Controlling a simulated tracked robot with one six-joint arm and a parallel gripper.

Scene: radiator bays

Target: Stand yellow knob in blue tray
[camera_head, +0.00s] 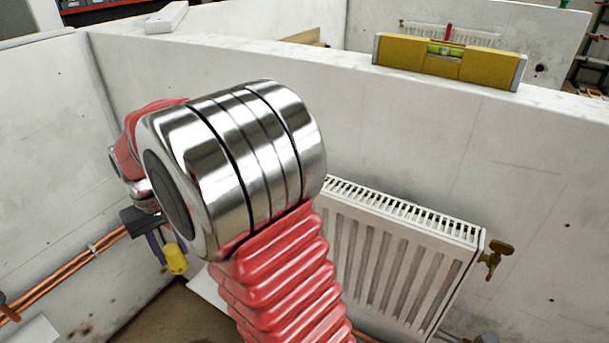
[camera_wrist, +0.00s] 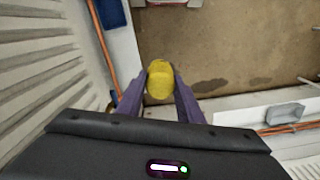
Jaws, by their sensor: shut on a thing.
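The yellow knob (camera_wrist: 160,82) is between the two purple fingers of my gripper (camera_wrist: 160,78) in the wrist view. The gripper is shut on it. A blue object (camera_wrist: 112,14), which looks like the blue tray, lies on a white surface at the upper left of the wrist view. It is cut off by the top edge, and its inside cannot be made out. The knob is apart from it.
A white radiator (camera_head: 405,260) with a brass valve (camera_head: 495,258) is on the wall at right. Copper pipes (camera_head: 75,270) run along the left wall. A yellow spirit level (camera_head: 450,60) rests on the wall top.

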